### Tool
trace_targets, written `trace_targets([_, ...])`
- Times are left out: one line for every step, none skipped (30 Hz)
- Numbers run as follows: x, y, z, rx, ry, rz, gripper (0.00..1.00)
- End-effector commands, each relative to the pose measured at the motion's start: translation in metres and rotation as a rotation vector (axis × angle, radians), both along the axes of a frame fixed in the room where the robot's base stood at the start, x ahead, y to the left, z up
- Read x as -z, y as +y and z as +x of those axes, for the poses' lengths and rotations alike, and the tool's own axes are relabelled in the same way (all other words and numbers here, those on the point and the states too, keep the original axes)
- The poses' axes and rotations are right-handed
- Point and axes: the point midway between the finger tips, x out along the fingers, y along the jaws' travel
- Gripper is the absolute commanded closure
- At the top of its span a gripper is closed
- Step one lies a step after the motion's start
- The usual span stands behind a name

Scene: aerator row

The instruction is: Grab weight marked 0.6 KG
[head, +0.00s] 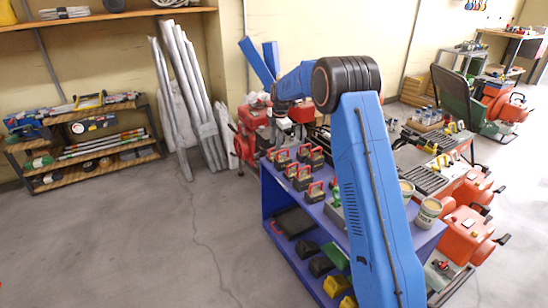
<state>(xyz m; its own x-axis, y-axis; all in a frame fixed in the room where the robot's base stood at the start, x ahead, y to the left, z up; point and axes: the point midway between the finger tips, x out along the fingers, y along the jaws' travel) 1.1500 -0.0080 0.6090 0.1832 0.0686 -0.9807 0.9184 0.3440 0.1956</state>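Several dark block-shaped weights with red handles (282,159) stand on the top of a blue-purple shelf cart (427,236), at the middle of the head view. They sit in loose rows toward the cart's far left end; one stands nearer the front (315,192). Their markings are too small to read, so I cannot tell which one is 0.6 KG. My gripper (284,122) hangs at the end of my blue arm, above and behind the far end of the weights. It is small and dark against red machinery, and its fingers are not clear.
Two cans (428,212) stand on the cart's right part, beside my arm. The lower shelf holds black, green and yellow items (320,265). Red machines (467,233) crowd the right. Grey boards (180,95) lean on the back wall. The floor at left is clear.

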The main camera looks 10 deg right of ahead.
Motion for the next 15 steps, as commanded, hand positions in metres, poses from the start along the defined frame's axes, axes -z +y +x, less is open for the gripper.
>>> trace_targets([0.004, 0.001, 0.001, 0.0, 0.001, 0.0, 0.69])
trace_targets([0.007, 0.001, 0.001, 0.0, 0.002, 0.0, 0.69])
trace_targets([0.011, 0.001, 0.002, 0.0, 0.002, 0.0, 0.69])
trace_targets([0.015, 0.002, 0.003, 0.0, 0.002, 0.0, 0.69])
trace_targets([0.019, 0.002, 0.004, 0.0, 0.002, 0.0, 0.69])
trace_targets([0.024, 0.003, 0.006, 0.0, 0.003, 0.0, 0.69])
trace_targets([0.028, 0.004, 0.007, 0.0, 0.003, 0.0, 0.69])
trace_targets([0.032, 0.004, 0.008, 0.0, 0.003, 0.0, 0.69])
trace_targets([0.037, 0.004, 0.009, 0.0, 0.002, 0.0, 0.69])
trace_targets([0.041, 0.004, 0.009, 0.0, 0.002, -0.001, 0.69])
trace_targets([0.044, 0.005, 0.01, 0.0, 0.002, -0.001, 0.69])
trace_targets([0.047, 0.005, 0.01, 0.0, 0.002, -0.001, 0.69])
trace_targets([0.048, 0.005, 0.011, 0.0, 0.001, 0.0, 0.69])
trace_targets([0.048, 0.005, 0.011, 0.0, 0.001, 0.0, 0.69])
trace_targets([0.049, 0.005, 0.011, 0.0, 0.001, 0.0, 0.69])
